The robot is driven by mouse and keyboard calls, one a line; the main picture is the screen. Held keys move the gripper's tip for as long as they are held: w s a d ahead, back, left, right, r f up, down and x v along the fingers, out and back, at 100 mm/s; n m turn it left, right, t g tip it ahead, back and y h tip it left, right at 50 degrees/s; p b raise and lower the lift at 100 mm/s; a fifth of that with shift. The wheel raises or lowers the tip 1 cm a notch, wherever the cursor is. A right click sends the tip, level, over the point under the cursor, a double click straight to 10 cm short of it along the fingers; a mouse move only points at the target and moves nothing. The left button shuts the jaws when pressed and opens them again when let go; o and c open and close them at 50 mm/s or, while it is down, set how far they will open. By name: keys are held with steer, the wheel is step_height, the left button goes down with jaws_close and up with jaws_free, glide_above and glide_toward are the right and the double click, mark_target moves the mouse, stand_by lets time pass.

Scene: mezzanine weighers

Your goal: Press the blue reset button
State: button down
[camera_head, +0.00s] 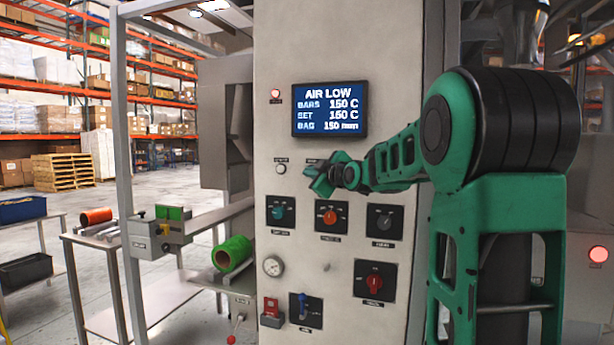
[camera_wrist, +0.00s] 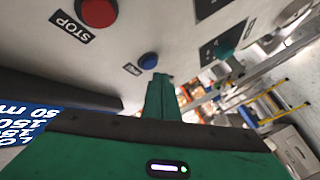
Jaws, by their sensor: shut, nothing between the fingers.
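The blue button (camera_wrist: 148,60) shows in the wrist view, on the grey panel face with a small dark label beside it. My gripper (camera_wrist: 161,78) is shut and empty, its green fingertips just below the button in that view. A narrow strip of panel shows between them, and I cannot tell the depth gap. In the head view my gripper (camera_head: 318,182) is in front of the control panel (camera_head: 375,30), under the display. The blue button does not show there; my gripper and arm cover that part of the panel.
A red button (camera_wrist: 97,12) labelled STOP is near the blue one. The display (camera_head: 330,109) reads AIR LOW. A pale button (camera_head: 281,169) is left of my gripper. Several knobs, including an orange-red one (camera_head: 330,217), sit below it. A steel bench (camera_head: 160,300) stands at left.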

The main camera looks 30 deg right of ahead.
steer(key=shift+w+d, duration=0.1)
steer(key=shift+d, duration=0.1)
steer(key=shift+w+d, duration=0.15)
steer(key=shift+w+d, duration=0.25)
steer(key=shift+d, duration=0.1)
stand_by(0.9)
stand_by(0.3)
steer(key=shift+s+a, duration=0.55)
steer(key=shift+a, duration=0.1)
steer(key=shift+s+a, duration=0.8)
steer(key=shift+a, duration=0.2)
steer(key=shift+s+a, duration=0.75)
steer(key=shift+a, duration=0.25)
